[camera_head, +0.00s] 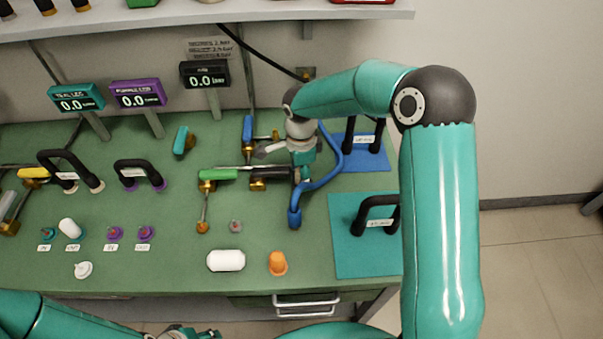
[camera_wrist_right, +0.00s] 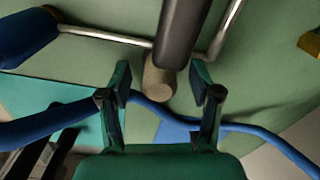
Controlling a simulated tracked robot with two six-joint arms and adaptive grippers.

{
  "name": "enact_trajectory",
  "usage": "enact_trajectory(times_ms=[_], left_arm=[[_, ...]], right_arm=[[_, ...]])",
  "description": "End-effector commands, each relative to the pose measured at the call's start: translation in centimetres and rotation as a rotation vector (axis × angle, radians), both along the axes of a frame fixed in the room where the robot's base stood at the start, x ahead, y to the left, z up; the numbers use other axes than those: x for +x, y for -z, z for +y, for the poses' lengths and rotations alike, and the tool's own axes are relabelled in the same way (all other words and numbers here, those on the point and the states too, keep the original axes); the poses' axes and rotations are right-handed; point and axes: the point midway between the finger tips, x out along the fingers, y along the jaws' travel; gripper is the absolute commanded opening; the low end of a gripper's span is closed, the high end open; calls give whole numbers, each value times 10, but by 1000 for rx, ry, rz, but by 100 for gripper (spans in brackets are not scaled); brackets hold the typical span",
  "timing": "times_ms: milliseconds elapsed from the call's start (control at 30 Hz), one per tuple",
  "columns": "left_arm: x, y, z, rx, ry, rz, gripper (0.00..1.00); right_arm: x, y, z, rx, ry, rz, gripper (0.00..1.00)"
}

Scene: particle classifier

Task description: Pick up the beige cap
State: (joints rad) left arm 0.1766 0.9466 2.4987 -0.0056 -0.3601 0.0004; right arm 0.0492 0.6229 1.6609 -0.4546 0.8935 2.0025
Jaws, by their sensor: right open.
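The beige cap (camera_wrist_right: 159,80) is a short tan cylinder on the end of a dark grey pipe (camera_wrist_right: 183,30) in the right wrist view. My right gripper (camera_wrist_right: 162,82) is open, with one teal finger on either side of the cap and gaps between. In the head view my right gripper (camera_head: 304,173) is at the right end of the black fitting (camera_head: 268,179) and largely hides the cap. My left gripper (camera_head: 182,333) is partly in view at the bottom edge; its fingers are not clear.
A blue hose (camera_head: 323,180) curves close by the right gripper. A green-handled valve (camera_head: 217,175) stands left of the fitting. Black handles stand on blue and teal mats (camera_head: 352,250) at right.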

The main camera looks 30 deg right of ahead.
Motion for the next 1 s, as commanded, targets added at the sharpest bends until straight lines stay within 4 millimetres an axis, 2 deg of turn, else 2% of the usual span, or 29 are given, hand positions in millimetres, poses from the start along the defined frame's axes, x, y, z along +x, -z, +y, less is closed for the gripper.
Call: enact_trajectory(times_ms=[267, 600, 1000], left_arm=[[0, 0, 0, 0, 0, 0, 40], [0, 0, 0, 0, 0, 0, 40], [0, 0, 0, 0, 0, 0, 40]], right_arm=[[0, 3, 0, 0, 0, -1, 62], [0, 3, 0, 0, 0, -1, 7], [1, -3, -1, -1, 1, -3, 7]])
